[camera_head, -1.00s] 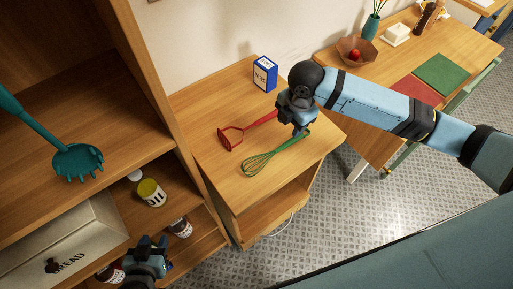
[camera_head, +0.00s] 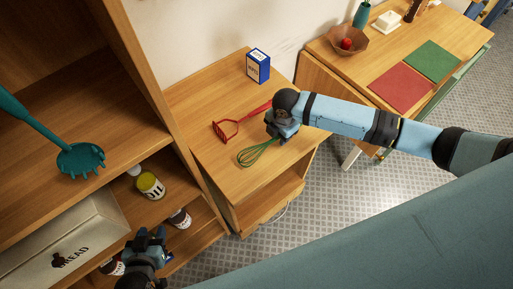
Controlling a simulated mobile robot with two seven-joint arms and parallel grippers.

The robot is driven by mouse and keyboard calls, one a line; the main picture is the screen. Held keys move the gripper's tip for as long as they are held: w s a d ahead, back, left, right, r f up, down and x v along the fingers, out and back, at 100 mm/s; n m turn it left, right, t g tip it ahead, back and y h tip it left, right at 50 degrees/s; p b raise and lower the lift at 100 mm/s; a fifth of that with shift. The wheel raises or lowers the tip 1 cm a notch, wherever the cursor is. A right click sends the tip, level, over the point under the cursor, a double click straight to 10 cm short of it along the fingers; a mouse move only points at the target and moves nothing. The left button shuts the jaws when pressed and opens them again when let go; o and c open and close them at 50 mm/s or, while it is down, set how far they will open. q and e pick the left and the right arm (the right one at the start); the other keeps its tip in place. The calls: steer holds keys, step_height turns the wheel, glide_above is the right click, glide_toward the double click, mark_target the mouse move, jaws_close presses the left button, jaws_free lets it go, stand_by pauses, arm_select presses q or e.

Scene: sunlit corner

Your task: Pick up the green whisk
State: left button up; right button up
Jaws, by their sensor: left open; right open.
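The green whisk (camera_head: 257,153) lies on the wooden cabinet top, its wire head towards the left and front. Its handle runs up to the right, under my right gripper (camera_head: 283,139), and is mostly hidden by it. The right gripper is open, low over the handle end; I cannot tell whether its fingers touch it. My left gripper (camera_head: 150,240) is open and empty at the bottom left, in front of the lower shelves, far from the whisk.
A red masher (camera_head: 228,127) lies just behind the whisk. A blue box (camera_head: 258,66) stands at the back of the cabinet top (camera_head: 195,95). A tall shelf unit with a bread box (camera_head: 75,235), jars and a teal pasta server (camera_head: 80,160) is on the left. The cabinet's left part is clear.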

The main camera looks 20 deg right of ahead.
steer(key=shift+f, duration=0.5)
jaws_close()
arm_select(q)
steer(key=shift+f, duration=0.2)
arm_select(e)
steer(key=shift+r, duration=0.15)
